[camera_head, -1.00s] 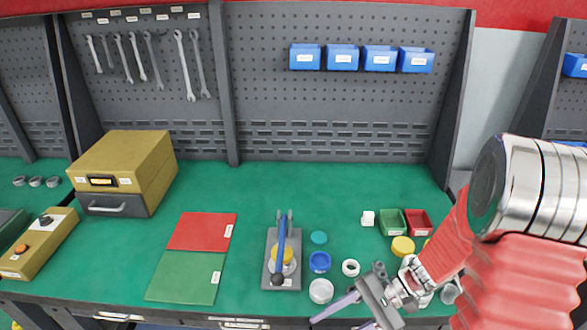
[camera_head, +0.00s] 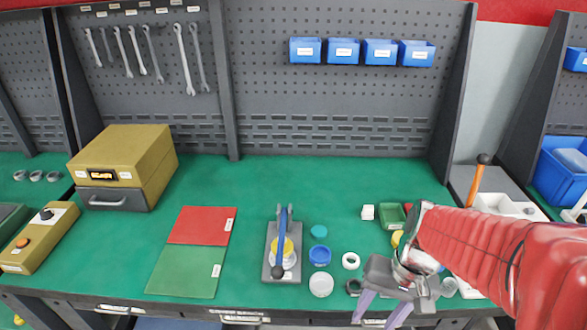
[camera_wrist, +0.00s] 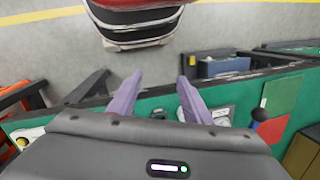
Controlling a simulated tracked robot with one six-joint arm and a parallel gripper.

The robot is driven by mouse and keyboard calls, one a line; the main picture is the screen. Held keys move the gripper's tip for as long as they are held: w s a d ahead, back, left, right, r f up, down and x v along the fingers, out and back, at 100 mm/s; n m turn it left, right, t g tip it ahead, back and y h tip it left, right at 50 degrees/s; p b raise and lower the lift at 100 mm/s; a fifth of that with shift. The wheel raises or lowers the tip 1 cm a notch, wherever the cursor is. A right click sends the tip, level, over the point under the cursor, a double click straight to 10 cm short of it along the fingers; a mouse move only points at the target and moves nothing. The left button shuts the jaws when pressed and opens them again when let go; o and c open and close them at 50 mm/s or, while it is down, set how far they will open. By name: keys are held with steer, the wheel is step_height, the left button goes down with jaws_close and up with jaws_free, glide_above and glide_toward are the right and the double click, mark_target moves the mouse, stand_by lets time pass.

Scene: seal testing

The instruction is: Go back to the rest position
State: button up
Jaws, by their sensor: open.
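My gripper (camera_head: 378,308) is at the front right edge of the green workbench (camera_head: 330,190) in the head view, fingers pointing down toward the front edge. In the wrist view my gripper (camera_wrist: 158,88) has two purple fingers spread apart with nothing between them. My red-sleeved arm reaches in from the right of the head view and hides part of the bench's right side.
A lever press (camera_head: 283,255) holds a yellow part. Red (camera_head: 202,225) and green mats lie left.

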step_height(320, 180, up, 14)
steer(key=a+n+t+h, duration=0.1)
steer(key=n+t+h, duration=0.1)
steer(key=t, duration=0.4)
steer(key=shift+s+f+n, duration=0.2)
steer(key=shift+s+n, duration=0.25)
steer(key=shift+n, duration=0.15)
steer(key=shift+c, duration=0.7)
